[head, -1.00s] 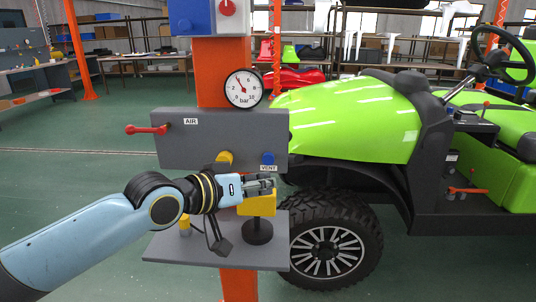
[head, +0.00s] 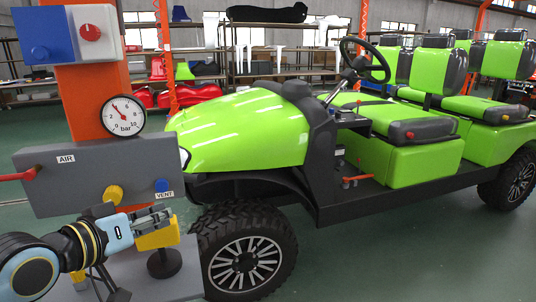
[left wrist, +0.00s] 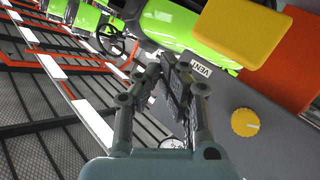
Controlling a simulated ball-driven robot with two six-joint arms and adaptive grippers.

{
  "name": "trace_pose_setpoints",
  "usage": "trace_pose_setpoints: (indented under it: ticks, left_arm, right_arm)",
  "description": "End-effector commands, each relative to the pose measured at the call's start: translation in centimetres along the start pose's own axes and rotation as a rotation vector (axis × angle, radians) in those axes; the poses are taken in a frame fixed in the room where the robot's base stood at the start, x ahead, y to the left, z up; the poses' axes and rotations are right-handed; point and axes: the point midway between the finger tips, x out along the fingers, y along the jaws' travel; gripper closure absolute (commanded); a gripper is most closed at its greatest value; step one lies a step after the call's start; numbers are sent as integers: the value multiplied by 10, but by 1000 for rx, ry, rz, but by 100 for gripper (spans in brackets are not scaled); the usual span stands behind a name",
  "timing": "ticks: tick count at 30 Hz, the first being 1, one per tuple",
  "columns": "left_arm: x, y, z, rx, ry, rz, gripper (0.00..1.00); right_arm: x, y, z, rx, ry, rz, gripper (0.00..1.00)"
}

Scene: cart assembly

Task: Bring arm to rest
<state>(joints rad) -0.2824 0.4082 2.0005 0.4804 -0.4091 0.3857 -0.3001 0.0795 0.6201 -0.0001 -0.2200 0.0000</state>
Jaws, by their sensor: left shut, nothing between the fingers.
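My left gripper (head: 153,219) is in the lower left of the head view, in front of the grey air panel (head: 95,172). It is shut and empty. In the left wrist view its fingers (left wrist: 170,85) are together near the VENT label (left wrist: 200,67). A yellow block (head: 158,236) on a black round stand (head: 164,263) is just behind and below the gripper in the head view. A yellow block also shows large in the left wrist view (left wrist: 243,30). A yellow knob (head: 112,194) and a blue knob (head: 162,185) are on the panel. My right gripper is not in view.
A red lever (head: 20,175) sticks out at the panel's left. A pressure gauge (head: 123,115) stands above it on the orange post (head: 90,95). A green cart (head: 250,128) with a black front wheel (head: 243,258) stands close on the right. Open floor lies at the lower right.

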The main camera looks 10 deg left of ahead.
Motion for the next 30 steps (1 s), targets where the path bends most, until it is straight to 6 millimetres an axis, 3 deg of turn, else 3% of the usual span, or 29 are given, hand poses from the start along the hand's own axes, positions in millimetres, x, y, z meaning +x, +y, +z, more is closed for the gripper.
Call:
trace_pose_setpoints:
  ticks: [5,9,12,18,25,26,30]
  left_arm:
    - [-18,8,37,81,-138,-54,100]
    - [-57,12,84,210,-356,-149,100]
    - [-86,11,106,280,-485,-210,100]
    - [-140,8,132,362,-692,-305,100]
    - [-201,6,148,408,-896,-397,100]
    - [-205,4,152,411,-916,-405,100]
    - [-181,-20,185,406,-927,-408,100]
  right_arm:
    - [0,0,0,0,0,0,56]
    - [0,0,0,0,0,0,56]
    - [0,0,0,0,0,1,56]
    - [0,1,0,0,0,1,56]
    - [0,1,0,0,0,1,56]
    - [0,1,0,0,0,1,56]
    - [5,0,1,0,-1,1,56]
